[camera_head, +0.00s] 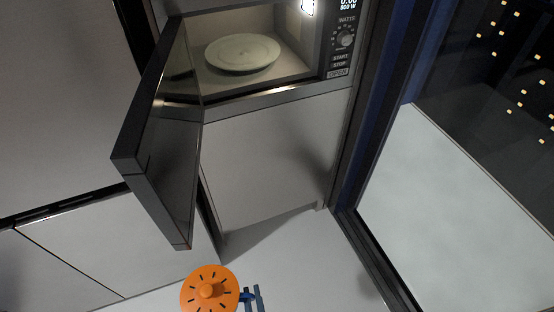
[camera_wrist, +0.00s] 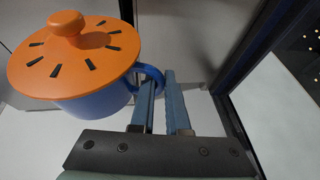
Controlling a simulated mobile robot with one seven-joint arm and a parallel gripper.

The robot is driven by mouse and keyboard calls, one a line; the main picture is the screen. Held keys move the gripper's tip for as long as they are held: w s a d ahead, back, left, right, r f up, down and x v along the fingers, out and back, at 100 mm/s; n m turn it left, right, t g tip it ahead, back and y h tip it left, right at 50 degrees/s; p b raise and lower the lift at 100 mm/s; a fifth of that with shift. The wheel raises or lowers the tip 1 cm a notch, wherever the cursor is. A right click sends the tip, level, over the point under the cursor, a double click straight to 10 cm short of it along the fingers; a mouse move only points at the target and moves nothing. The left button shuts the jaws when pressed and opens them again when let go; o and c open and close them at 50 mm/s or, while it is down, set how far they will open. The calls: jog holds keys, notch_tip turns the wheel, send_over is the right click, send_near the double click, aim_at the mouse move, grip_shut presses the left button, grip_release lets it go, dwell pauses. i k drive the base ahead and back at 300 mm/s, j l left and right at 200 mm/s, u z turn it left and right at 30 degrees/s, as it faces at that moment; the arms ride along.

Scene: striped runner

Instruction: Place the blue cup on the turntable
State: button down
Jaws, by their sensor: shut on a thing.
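The blue cup (camera_wrist: 95,104) has an orange lid with a round knob and dark marks. In the wrist view it hangs upright at the left of my gripper (camera_wrist: 168,82), which is shut on its blue handle. In the head view the orange lid (camera_head: 208,290) hides most of the cup, and my gripper (camera_head: 254,296) shows at its right, at the bottom edge. The turntable (camera_head: 242,53) is a pale round plate inside the lit microwave at the top. It is bare. The cup is well below and in front of the microwave in the picture.
The microwave door (camera_head: 165,140) stands open, swung out to the left of the opening. A control panel (camera_head: 343,40) is at the opening's right. A grey cabinet front (camera_head: 265,160) lies below the microwave. A dark-framed window (camera_head: 450,210) is at the right. Bare floor surrounds the cup.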

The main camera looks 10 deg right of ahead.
aim_at(248, 52)
jog(key=i+l, duration=0.45)
jog(key=i, duration=0.3)
jog(key=i+l, duration=0.25)
jog(key=i+z, duration=0.05)
jog(key=i, duration=0.05)
